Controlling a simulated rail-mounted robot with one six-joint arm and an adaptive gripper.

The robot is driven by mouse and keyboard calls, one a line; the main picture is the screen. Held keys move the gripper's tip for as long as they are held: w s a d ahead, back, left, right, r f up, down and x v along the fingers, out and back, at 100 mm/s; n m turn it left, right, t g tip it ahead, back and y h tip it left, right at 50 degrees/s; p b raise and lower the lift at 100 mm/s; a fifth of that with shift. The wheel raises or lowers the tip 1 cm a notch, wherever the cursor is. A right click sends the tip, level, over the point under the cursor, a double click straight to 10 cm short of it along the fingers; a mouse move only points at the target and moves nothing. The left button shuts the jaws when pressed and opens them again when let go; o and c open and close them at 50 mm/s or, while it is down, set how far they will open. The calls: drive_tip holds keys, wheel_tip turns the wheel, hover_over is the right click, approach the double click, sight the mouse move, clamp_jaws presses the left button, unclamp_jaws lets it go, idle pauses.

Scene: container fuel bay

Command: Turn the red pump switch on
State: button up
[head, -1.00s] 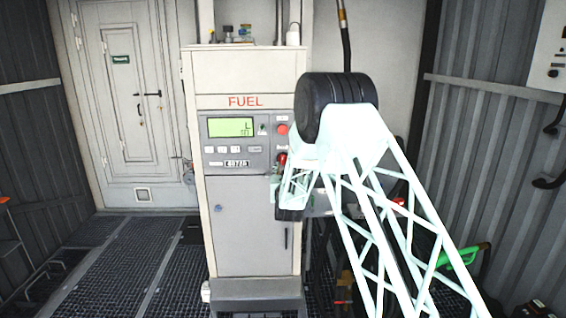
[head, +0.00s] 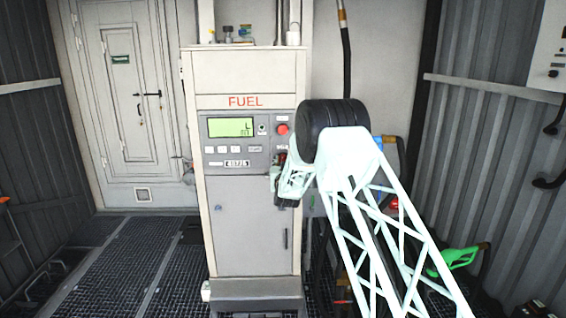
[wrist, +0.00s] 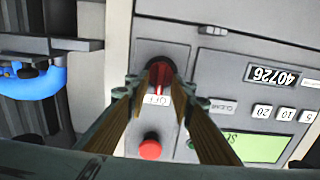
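The red pump switch (wrist: 161,76) is a red handle in a dark round recess on the grey panel, upside down in the wrist view. A small white label beside it appears to read OFF. My gripper (wrist: 158,90) is open, with one finger on each side of the switch. I cannot tell whether either finger touches it. In the head view my gripper (head: 278,176) is close to the front of the fuel pump (head: 244,75).
A round red button (wrist: 150,147) sits on the panel near the switch, also visible in the head view (head: 282,129). A green display (head: 230,127) and several small buttons are to its left. A green nozzle (head: 459,257) is at the right. A blue item (wrist: 38,83) shows in the wrist view.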

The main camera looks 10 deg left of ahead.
drive_tip(key=shift+c, duration=0.6)
clamp_jaws()
drive_tip(key=shift+w+f+m+b, duration=0.15)
drive_tip(key=shift+m+b, duration=0.65)
drive_tip(key=shift+b, duration=0.6)
drive_tip(key=m+b, duration=0.3)
drive_tip(key=b, duration=0.1)
drive_tip(key=shift+d, duration=0.15)
drive_tip(key=m+b, duration=0.4)
drive_tip(key=b, duration=0.2)
drive_tip(key=shift+d+f+m, duration=0.1)
drive_tip(key=shift+d+m, duration=0.05)
drive_tip(key=shift+m, duration=0.25)
drive_tip(key=shift+d+f+m+b, duration=0.1)
drive_tip(key=shift+m+b, duration=0.3)
drive_tip(key=shift+m, duration=1.75)
drive_tip(key=shift+f+m+b, duration=0.1)
drive_tip(key=shift+m+b, duration=0.25)
drive_tip(key=shift+m, duration=1.8)
